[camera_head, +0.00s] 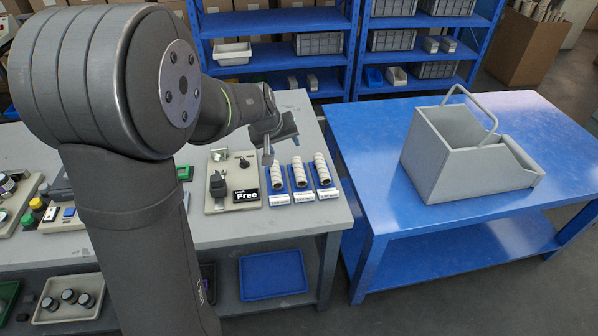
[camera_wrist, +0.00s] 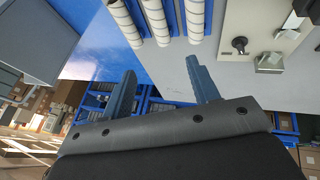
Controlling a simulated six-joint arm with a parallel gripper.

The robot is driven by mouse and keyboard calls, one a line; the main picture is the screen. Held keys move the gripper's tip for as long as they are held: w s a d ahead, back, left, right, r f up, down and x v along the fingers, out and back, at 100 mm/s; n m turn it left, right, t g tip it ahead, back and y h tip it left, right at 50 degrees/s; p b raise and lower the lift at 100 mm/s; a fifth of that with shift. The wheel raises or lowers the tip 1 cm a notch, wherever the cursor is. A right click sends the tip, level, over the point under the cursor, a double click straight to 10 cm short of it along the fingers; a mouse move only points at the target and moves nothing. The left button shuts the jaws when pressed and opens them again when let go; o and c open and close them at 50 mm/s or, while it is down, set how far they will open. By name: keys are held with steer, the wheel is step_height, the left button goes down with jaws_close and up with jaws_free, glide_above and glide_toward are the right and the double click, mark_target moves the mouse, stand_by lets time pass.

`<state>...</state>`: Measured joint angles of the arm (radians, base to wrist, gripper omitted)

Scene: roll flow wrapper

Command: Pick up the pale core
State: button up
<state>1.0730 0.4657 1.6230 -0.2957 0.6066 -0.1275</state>
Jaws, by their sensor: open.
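Three pale, banded rolls lie in blue holders with white labels near the right end of the grey table: a left roll (camera_head: 277,176), a middle roll (camera_head: 299,171) and a right roll (camera_head: 321,169). I cannot tell which one is the pale core. All three also show at the top of the wrist view, as a left roll (camera_wrist: 125,22), a middle roll (camera_wrist: 157,22) and a right roll (camera_wrist: 195,18). My gripper (camera_head: 281,147) is open and empty above the table, near the far ends of the rolls. Its two fingers (camera_wrist: 162,88) stand apart in the wrist view.
A beige fixture (camera_head: 218,206) with a "Free" sign (camera_head: 246,195) stands left of the rolls. A blue table (camera_head: 375,150) at right carries a grey handled bin (camera_head: 430,160). Blue shelves (camera_head: 353,50) stand behind. Table room behind the rolls is clear.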

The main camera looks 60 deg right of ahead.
glide_above(297, 168)
steer(key=a, duration=0.2)
steer(key=f, duration=1)
steer(key=shift+a+f, duration=0.1)
steer(key=shift+a, duration=0.1)
steer(key=shift+x, duration=2.9)
steer(key=shift+s+a+f, duration=0.15)
steer(key=shift+s+f, duration=0.05)
steer(key=shift+s, duration=0.05)
steer(key=c, duration=1)
